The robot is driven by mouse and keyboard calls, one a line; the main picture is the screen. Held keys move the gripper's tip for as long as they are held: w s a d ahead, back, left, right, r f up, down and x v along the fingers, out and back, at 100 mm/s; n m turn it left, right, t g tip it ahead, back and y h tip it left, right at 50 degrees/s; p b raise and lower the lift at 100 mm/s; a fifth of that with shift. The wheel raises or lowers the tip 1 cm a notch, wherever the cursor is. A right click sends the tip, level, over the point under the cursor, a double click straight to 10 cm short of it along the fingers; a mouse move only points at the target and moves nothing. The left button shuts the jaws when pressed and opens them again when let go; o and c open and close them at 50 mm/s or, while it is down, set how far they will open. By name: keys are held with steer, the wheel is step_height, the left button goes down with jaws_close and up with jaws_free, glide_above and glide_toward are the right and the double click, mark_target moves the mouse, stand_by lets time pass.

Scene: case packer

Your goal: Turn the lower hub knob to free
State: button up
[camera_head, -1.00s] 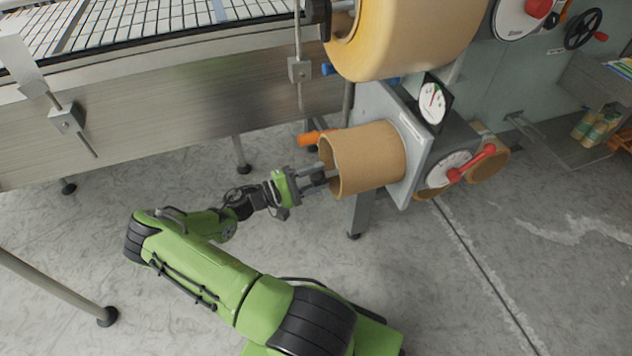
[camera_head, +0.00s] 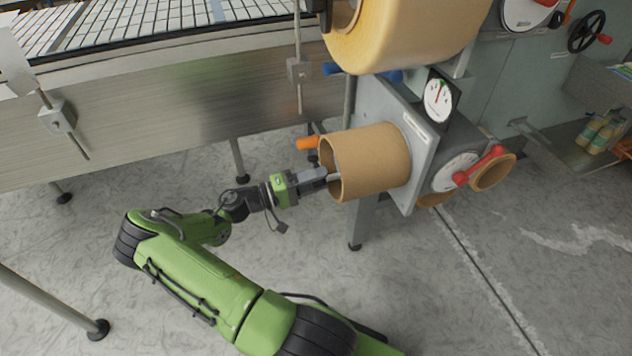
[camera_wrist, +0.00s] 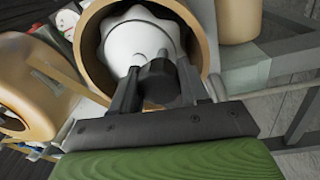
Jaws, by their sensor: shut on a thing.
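The lower hub knob (camera_wrist: 157,76) is a dark knob in front of a white, lobed hub (camera_wrist: 135,38) in the wrist view. The hub sits inside an open brown cardboard core (camera_head: 372,160), which also rings it in the wrist view (camera_wrist: 90,52). My gripper (camera_head: 331,176) reaches into the core's left opening in the head view. In the wrist view my gripper (camera_wrist: 159,84) is shut on the knob, one finger on each side. The core wall hides the knob and fingertips in the head view. I cannot read any marking on the knob.
A large yellow-tan roll (camera_head: 410,38) hangs just above the core. An orange handle (camera_head: 306,143) juts out beside the core's opening. A grey plate (camera_head: 420,165) stands behind the core, with a red lever (camera_head: 480,166) beyond. The floor at the lower right is clear.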

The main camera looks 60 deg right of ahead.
steer(key=shift+r, duration=0.15)
steer(key=o, duration=1)
steer(key=p+v, duration=0.1)
steer(key=v, duration=1.4)
steer(key=shift+w+a, duration=0.25)
steer(key=shift+w, duration=0.05)
